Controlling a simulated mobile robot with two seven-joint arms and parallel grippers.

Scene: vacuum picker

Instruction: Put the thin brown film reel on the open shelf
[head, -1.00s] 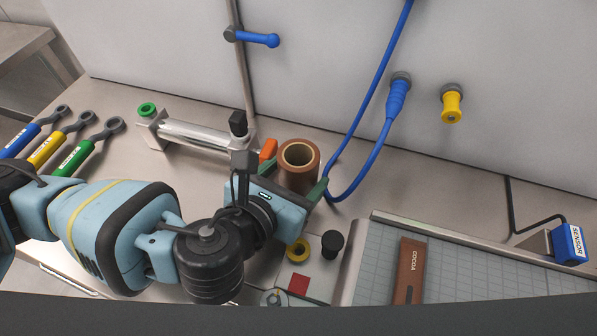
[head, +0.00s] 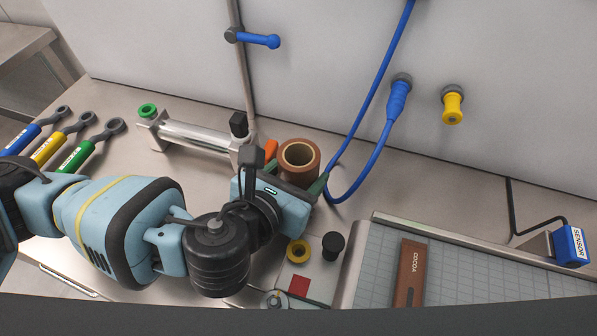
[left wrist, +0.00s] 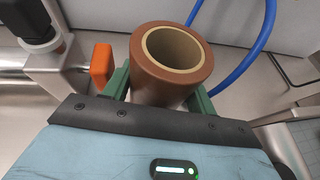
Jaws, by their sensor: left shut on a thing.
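The brown film reel (head: 299,160) stands upright on the steel bench, a brown roll with a pale tan core, near the back wall. My left gripper (head: 298,178) is shut on it, with green fingers on either side of the roll. In the left wrist view the reel (left wrist: 172,65) sits between the green fingers, its open core facing up. The lower part of the reel is hidden behind my gripper, so I cannot tell whether it touches the bench. No open shelf can be made out. My right gripper is not in view.
A metal cylinder (head: 195,137) with an orange part (head: 271,150) lies left of the reel. A blue hose (head: 367,160) loops close on its right. A black knob (head: 333,243) and yellow ring (head: 298,251) are in front. A belt with a COCOA bar (head: 409,272) is at right.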

